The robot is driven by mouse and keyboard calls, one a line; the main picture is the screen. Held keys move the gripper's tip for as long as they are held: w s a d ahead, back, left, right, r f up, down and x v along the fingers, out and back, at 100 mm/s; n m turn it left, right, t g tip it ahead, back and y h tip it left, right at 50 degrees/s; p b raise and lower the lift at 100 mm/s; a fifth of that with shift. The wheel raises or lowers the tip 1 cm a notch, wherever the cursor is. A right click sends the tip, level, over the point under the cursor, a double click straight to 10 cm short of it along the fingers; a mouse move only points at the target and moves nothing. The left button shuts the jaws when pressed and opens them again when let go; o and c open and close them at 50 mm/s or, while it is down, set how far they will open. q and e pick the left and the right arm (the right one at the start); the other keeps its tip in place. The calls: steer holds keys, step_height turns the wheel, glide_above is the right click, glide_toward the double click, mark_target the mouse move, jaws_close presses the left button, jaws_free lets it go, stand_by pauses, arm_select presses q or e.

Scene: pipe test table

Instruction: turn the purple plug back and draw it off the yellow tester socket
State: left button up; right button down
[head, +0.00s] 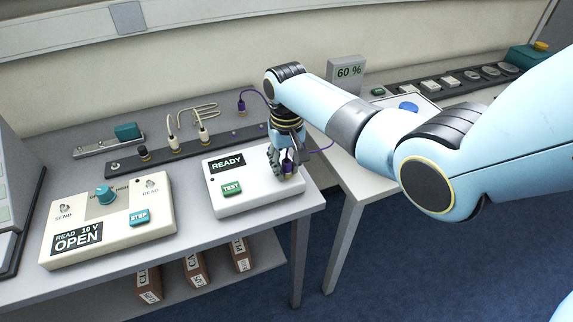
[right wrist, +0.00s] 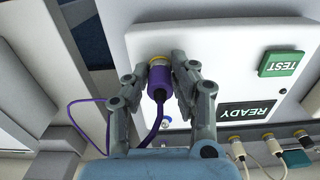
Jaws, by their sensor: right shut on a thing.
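The purple plug (head: 287,167) is at the right end of the white tester box (head: 262,199), which has a READY display and a green TEST button. A purple cord trails from the plug. My left gripper is not in view.
A control box (head: 110,215) reading OPEN stands left of the tester. Behind is a dark socket strip (head: 180,149) with pale plugs (head: 203,134). A purple cord end (head: 241,105) stands behind the strip.

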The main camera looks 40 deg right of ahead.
mark_target(286, 161)
steer(key=shift+r, duration=1.4)
steer(key=shift+r, duration=3)
